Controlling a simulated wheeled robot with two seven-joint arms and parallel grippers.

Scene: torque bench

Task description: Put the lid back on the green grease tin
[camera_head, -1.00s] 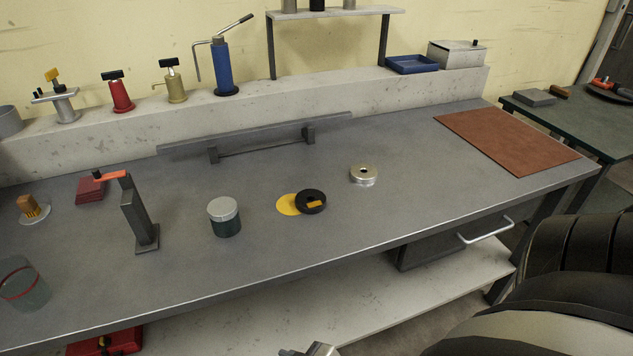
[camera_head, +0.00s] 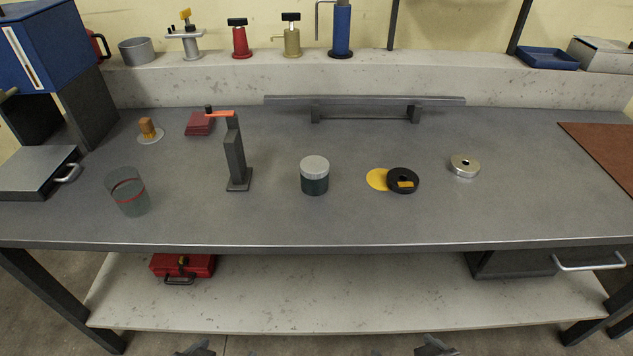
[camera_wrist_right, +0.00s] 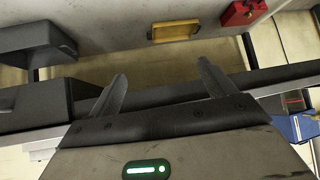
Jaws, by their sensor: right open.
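The green grease tin (camera_head: 314,185) stands upright on the bench, left of the black ring. A flat silver-grey top (camera_head: 314,166) covers its mouth and looks like a lid; I cannot tell whether it is seated or loose. My right gripper (camera_head: 408,350) is barely in view at the bottom edge, in front of the bench and away from the tin. In the right wrist view the right gripper (camera_wrist_right: 163,85) has its fingers spread with nothing between them. My left gripper (camera_head: 222,350) shows only a sliver at the bottom edge; its jaw state is unclear.
A black ring (camera_head: 403,181) overlaps a yellow disc (camera_head: 377,179); a silver round part (camera_head: 464,165) lies further right. A dark post (camera_head: 235,160) with an orange arm and a clear beaker (camera_head: 129,192) stand left. The front edge is clear before the tin.

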